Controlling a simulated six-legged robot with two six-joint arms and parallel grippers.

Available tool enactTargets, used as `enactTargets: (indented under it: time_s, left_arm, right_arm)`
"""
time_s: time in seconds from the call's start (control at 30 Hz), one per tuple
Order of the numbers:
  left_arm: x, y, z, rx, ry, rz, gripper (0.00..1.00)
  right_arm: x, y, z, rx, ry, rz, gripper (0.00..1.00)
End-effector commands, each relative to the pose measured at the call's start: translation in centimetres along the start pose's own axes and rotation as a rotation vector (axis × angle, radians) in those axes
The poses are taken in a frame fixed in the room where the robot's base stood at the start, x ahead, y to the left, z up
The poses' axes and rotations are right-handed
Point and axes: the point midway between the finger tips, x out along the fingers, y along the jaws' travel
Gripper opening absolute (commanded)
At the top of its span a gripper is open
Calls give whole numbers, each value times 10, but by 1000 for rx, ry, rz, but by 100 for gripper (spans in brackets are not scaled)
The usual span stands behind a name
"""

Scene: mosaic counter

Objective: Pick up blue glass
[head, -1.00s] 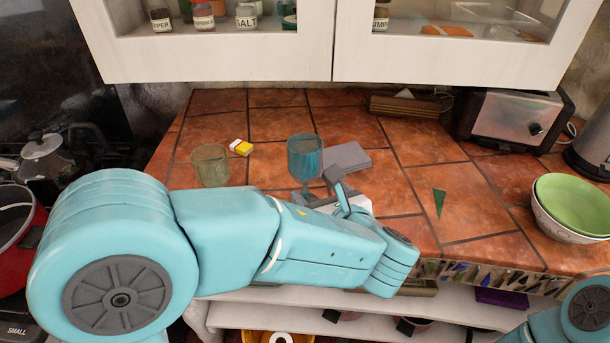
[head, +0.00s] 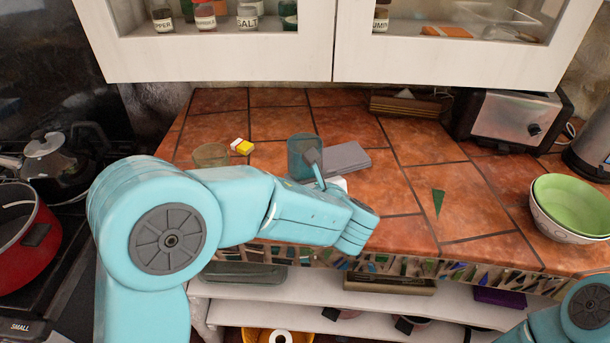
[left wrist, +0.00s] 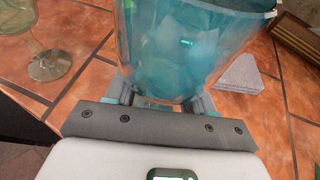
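The blue glass (head: 303,148) stands upright on the tiled counter, its lower part hidden by my left arm and gripper. In the left wrist view the blue glass (left wrist: 190,45) fills the top middle. My left gripper (head: 315,168) is right at the glass, with one finger showing in front of it. In the left wrist view my left gripper (left wrist: 163,100) has its fingers spread apart, one on each side of the low part of the glass. I cannot tell whether they touch it. My right gripper is out of view; only part of that arm shows at the lower right.
A greenish clear glass (head: 210,154) stands left of the blue one. A grey block (head: 346,157) lies close on its right. Green and white bowls (head: 572,205) sit at the right. Wall cabinets (head: 230,58) hang above the back.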

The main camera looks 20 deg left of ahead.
Motion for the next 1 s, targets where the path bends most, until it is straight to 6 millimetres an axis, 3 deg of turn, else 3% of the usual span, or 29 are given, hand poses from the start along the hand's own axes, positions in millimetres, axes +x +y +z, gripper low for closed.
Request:
enactTargets:
  time_s: [0.03,0.1,0.37,0.57,0.77,1.0]
  left_arm:
    - [0,0,0,0,0,0,34]
    - [0,0,0,0,0,0,18]
    - [-1,0,1,0,0,0,18]
    - [-7,0,17,-4,-3,-1,18]
    - [-26,0,62,-8,-4,-2,18]
    - [-55,0,132,-7,-3,-3,18]
  right_arm:
    - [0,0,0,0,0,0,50]
    - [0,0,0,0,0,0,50]
    - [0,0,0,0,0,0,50]
    - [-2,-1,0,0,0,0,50]
    - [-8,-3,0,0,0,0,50]
    - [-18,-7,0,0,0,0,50]
